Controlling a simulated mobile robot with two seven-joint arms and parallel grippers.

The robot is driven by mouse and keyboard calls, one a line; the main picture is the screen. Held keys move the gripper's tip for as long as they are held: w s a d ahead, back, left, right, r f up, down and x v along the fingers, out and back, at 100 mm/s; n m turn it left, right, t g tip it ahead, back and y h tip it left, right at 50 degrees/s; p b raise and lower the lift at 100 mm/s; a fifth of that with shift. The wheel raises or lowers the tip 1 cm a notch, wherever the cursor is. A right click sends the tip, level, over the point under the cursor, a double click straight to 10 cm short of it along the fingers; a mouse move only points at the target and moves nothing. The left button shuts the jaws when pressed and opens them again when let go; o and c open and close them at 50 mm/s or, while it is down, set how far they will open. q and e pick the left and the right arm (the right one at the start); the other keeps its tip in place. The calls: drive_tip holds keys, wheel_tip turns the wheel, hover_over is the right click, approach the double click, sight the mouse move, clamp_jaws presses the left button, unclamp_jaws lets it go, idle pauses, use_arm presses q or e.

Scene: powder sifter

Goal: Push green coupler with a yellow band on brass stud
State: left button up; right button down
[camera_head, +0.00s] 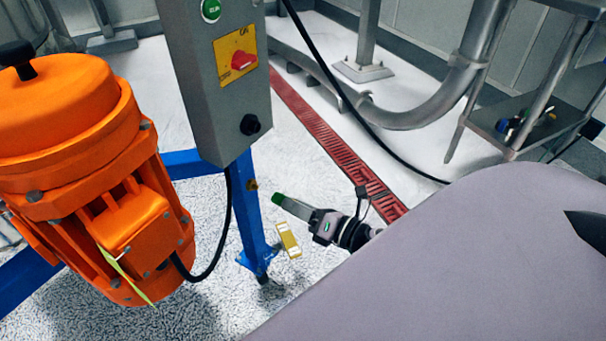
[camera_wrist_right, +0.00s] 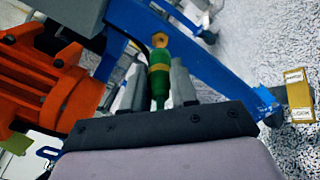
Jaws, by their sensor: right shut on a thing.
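The green coupler (camera_wrist_right: 160,88) has a yellow band and sits between the two fingers of my right gripper (camera_wrist_right: 158,84) in the right wrist view. My right gripper is shut on it. In the head view the coupler's green end (camera_head: 277,198) sticks out past the fingers of my right gripper (camera_head: 299,210), toward the blue leg. The brass stud (camera_head: 252,185) juts from that leg, with a small gap to the coupler in the head view. In the wrist view the stud (camera_wrist_right: 160,39) appears just beyond the coupler's far end, roughly in line; contact cannot be told there. My left gripper is not in view.
The blue leg (camera_head: 249,215) stands under a grey control box (camera_head: 217,80). A yellow tag (camera_head: 289,240) is near the leg, below my right gripper. An orange motor (camera_head: 75,160) is at left. A black cable (camera_head: 222,235) hangs between motor and leg.

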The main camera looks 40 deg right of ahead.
sight(281, 199)
drive_tip(key=shift+x, duration=2.25)
drive_tip(key=shift+w+a, duration=0.1)
drive_tip(key=shift+w, duration=0.1)
drive_tip(key=shift+w+a+b, duration=0.15)
drive_tip(key=shift+w+b, duration=0.3)
drive_tip(key=shift+w, duration=0.1)
drive_tip(key=c, duration=0.8)
unclamp_jaws()
